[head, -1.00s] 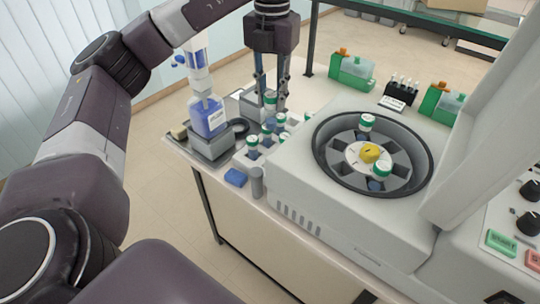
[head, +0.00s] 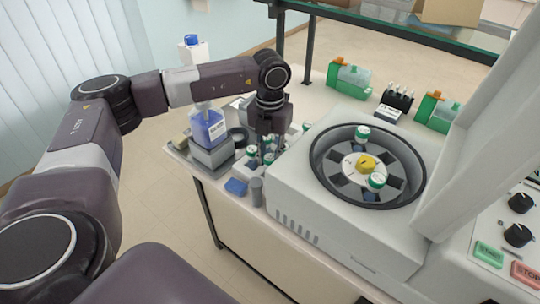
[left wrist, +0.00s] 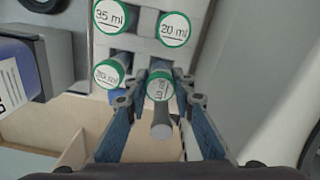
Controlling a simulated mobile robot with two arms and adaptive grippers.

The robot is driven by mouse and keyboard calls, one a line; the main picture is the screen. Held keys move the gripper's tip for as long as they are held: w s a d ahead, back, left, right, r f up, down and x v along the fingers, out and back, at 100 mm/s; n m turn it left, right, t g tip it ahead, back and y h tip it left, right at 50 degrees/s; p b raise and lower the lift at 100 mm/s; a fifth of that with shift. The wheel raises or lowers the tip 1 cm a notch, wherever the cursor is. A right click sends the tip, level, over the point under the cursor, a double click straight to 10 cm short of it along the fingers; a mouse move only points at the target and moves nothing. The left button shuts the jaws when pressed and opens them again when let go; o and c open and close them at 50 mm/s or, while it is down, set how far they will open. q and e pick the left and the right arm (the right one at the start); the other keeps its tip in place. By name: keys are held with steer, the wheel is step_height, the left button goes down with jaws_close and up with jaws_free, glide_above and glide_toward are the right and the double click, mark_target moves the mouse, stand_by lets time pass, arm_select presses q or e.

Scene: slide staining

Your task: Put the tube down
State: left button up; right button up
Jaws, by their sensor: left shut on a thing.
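My left gripper (head: 262,152) is low over the pale tube rack (left wrist: 143,47) at the left of the bench, its fingers pointing down. In the left wrist view its fingertips are shut on a green-capped tube (left wrist: 160,86) with a white labelled top. The held tube is at the near right of the rack, beside another green-capped tube (left wrist: 108,73); I cannot tell how deep its lower end sits. Two more tubes, marked 35 ml (left wrist: 111,16) and 20 ml (left wrist: 174,28), stand in the rack's farther row. My right gripper is out of view.
The open centrifuge (head: 290,205), right of the rack, holds tubes (head: 362,133) (head: 377,180) around a yellow knob (head: 366,162). A blue-labelled bottle (head: 208,127) stands on a grey device left of the rack.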

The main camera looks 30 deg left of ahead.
arm_select(q)
steer(key=shift+f+b, duration=0.35)
steer(key=shift+f, duration=0.05)
steer(key=o, duration=0.9)
steer(key=shift+c, duration=0.2)
steer(key=shift+r, duration=0.3)
step_height(320, 180, up, 12)
steer(key=b, duration=0.2)
steer(key=shift+r, duration=0.15)
